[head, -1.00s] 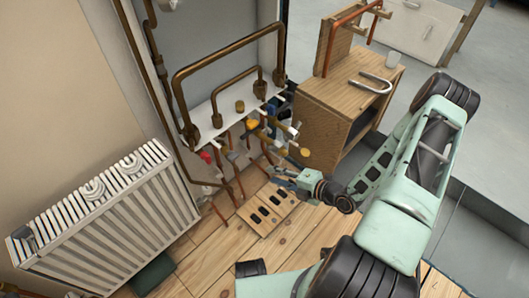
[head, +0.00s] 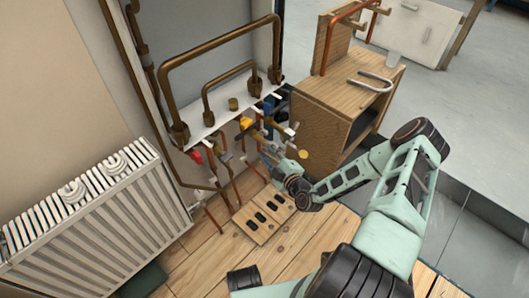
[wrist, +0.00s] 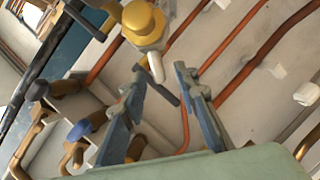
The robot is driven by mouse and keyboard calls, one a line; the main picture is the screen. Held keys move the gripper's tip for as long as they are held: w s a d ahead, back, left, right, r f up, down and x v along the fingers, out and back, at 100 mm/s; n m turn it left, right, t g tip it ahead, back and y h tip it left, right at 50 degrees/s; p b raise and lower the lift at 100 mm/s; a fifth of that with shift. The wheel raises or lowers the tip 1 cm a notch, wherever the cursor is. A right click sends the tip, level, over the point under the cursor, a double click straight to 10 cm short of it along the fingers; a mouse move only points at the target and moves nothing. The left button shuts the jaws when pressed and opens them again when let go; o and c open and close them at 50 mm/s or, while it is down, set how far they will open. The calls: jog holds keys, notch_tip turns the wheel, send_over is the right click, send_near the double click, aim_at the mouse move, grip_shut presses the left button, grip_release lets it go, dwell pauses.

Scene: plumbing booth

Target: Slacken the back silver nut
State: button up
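My gripper (head: 267,146) reaches in among the pipes and valves below the white shelf. In the wrist view its two blue-grey fingers (wrist: 159,80) are apart, with nothing held between them. A small pale silver piece (wrist: 156,68) shows just beyond the gap, below a yellow-brown cap (wrist: 140,18). Other pale fittings (wrist: 305,94) sit on the copper pipes at the right. I cannot tell which of these is the back silver nut. In the head view the fittings near the fingers are small and partly covered by my gripper.
Copper pipes (wrist: 250,62) run close beside the fingers. A white radiator (head: 95,225) is at the left, a wooden cabinet (head: 335,135) at the right. A wooden board with dark slots (head: 250,228) lies below my gripper.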

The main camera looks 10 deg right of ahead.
jog(key=shift+x, duration=1.15)
grip_shut()
